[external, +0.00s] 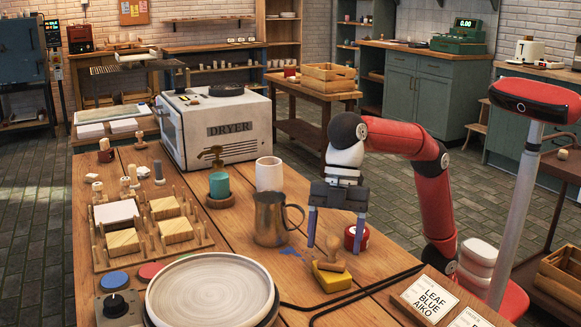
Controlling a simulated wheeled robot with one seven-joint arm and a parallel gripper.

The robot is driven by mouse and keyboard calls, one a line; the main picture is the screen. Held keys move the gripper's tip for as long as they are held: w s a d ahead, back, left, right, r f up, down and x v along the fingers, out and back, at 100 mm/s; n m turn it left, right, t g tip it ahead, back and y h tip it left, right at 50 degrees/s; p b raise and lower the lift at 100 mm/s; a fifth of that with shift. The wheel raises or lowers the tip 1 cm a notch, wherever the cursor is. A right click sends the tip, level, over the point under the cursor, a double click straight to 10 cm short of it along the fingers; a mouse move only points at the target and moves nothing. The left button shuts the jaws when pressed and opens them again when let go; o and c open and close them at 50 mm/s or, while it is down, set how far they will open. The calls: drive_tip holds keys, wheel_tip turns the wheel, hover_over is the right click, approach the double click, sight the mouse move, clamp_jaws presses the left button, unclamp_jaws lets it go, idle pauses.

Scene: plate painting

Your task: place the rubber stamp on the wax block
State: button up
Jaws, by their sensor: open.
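A wooden rubber stamp (332,263) with a rounded handle is at the front right of the wooden table. Its base appears to rest on a yellow block (329,280), which looks like the wax block; the exact contact is too small to tell. My gripper (335,246) points down over the stamp, its two bluish fingers spread apart. One finger is left of the handle and the other right of it. The jaws are open, and the stamp appears free of them.
A metal jug (271,220) stands left of my gripper, and a red tin (356,238) sits just behind its right finger. A large plate (212,290) is at front left. Cards (430,299) and a black cable (367,288) lie at front right.

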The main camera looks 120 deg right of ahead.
drive_tip(key=p+v, duration=0.2)
drive_tip(key=v, duration=0.6)
drive_tip(key=shift+r, duration=0.35)
drive_tip(key=shift+s+d, duration=0.1)
